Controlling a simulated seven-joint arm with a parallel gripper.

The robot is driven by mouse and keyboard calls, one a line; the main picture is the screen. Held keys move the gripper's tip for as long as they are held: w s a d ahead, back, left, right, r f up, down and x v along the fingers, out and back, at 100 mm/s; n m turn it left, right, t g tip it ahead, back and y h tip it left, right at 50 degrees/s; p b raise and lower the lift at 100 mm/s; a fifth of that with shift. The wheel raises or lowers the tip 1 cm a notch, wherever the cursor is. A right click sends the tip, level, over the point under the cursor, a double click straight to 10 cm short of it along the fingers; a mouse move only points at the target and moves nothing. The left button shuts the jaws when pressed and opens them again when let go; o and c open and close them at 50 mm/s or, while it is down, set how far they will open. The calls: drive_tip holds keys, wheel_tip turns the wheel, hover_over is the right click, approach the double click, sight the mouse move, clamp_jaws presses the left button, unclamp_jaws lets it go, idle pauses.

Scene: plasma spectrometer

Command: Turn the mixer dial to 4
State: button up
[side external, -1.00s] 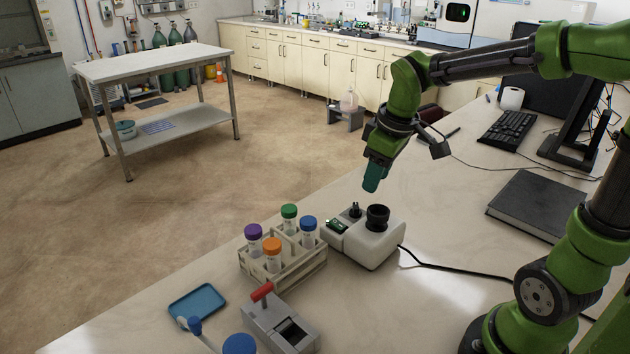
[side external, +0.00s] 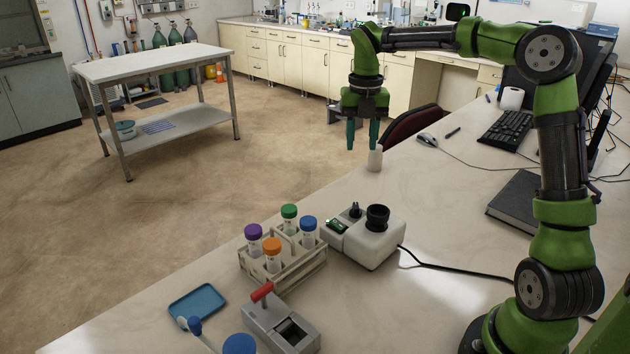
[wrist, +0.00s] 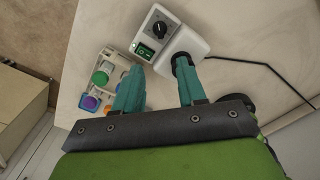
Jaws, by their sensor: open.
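The mixer (side external: 372,243) is a white box on the bench with a black cup (side external: 377,217) on top. Its small black dial (side external: 355,210) stands beside a green-lit switch (side external: 337,225). In the wrist view the dial (wrist: 160,28) shows at the top, with a pale scale around it; its numbers are too small to read. My gripper (side external: 362,147) points down with teal fingers apart and empty, beyond the mixer near the bench's far edge. In the wrist view my gripper (wrist: 159,72) has its fingers spread below the dial, not touching it.
A rack (side external: 286,271) with several capped tubes stands left of the mixer. A red-handled grey device (side external: 280,322) and a blue tray (side external: 198,303) lie nearer. A black cord (side external: 450,268) runs right from the mixer.

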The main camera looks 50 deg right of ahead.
sight(356, 206)
wheel_tip(356, 206, down, 17)
drive_tip(key=shift+r, duration=0.15)
idle(0.5)
clamp_jaws()
